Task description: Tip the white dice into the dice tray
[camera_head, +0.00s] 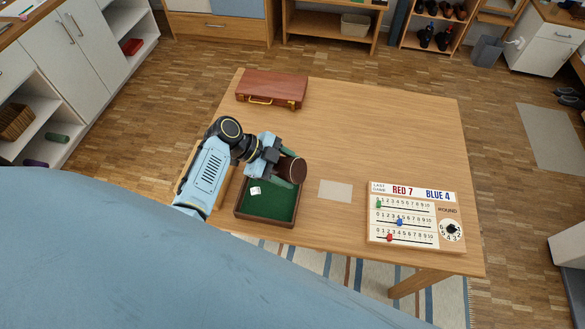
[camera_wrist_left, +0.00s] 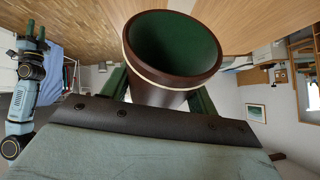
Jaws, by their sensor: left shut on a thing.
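My left gripper (camera_head: 287,172) is shut on a dark brown dice cup (camera_head: 294,164), held tilted above the dice tray. In the left wrist view the cup (camera_wrist_left: 170,50) shows a pale band and a green inside, with no dice visible in the part I see. The dice tray (camera_head: 266,220) has a brown rim and green lining and stands on the table's near left part. White dice (camera_head: 255,190) lie on its green floor, close together; their exact count is hard to tell. The arm and cup hide the tray's far side. My right gripper (camera_wrist_left: 36,30) is small in the left wrist view, fingers apart and empty.
A scoreboard (camera_head: 414,215) with coloured sliders stands at the table's right. A beige card (camera_head: 335,191) lies between it and the tray. A brown case (camera_head: 271,89) lies at the back left. The table's (camera_head: 390,130) middle and back right are clear.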

